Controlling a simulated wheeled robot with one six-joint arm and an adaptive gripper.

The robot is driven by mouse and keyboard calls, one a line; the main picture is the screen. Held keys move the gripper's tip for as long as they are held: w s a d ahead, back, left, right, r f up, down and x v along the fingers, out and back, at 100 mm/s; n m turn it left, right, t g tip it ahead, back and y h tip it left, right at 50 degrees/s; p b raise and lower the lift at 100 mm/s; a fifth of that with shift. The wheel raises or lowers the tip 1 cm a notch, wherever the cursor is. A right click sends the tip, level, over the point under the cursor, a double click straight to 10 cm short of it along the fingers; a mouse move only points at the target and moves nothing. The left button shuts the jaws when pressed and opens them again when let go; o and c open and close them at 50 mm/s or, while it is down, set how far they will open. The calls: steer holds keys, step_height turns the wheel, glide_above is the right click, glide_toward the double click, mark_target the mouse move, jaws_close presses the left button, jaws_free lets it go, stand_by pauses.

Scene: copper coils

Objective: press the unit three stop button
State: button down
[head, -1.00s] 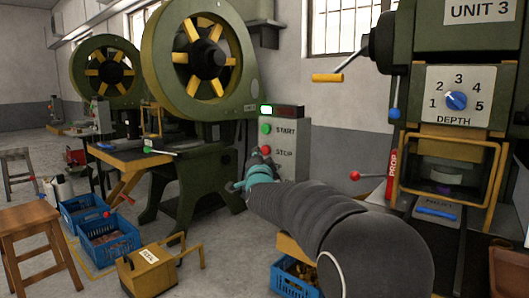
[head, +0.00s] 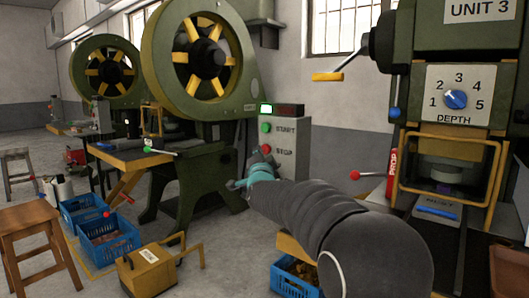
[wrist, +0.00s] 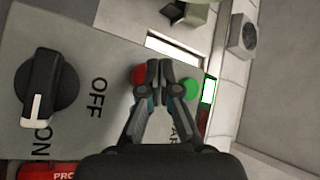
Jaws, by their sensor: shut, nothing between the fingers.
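A grey control box (head: 290,165) stands left of the press marked UNIT 3 (head: 479,10). It carries a green START button (head: 265,128) and, below it, a red STOP button (head: 266,149). My gripper (head: 260,158) is at the box, just below the red button. In the wrist view my gripper (wrist: 160,66) is shut and empty. Its fingertips lie between the red button (wrist: 138,75), partly covered by a finger, and the green button (wrist: 190,88). I cannot tell whether they touch the red button. The box's lamp (head: 266,109) glows green.
A black OFF/ON knob (wrist: 48,90) is on the same panel. The press's depth dial (head: 456,99) and a red-knobbed lever (head: 355,175) are to the right. A yellow foot pedal (head: 150,268) and blue crates (head: 112,240) are on the floor at left.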

steer(key=shift+w+d+b, duration=0.35)
steer(key=shift+w+d, duration=0.05)
steer(key=shift+w, duration=0.15)
stand_by(1.2)
steer(key=shift+s, duration=0.1)
steer(key=shift+s+a+b, duration=0.35)
steer(key=shift+s+a, duration=0.2)
steer(key=shift+s, duration=0.1)
steer(key=shift+s+a+b, duration=0.25)
steer(key=shift+s+a, duration=0.5)
steer(key=shift+s, duration=0.25)
steer(key=shift+s+a+b, duration=0.2)
steer(key=shift+s+a, duration=0.55)
steer(key=shift+s, duration=0.25)
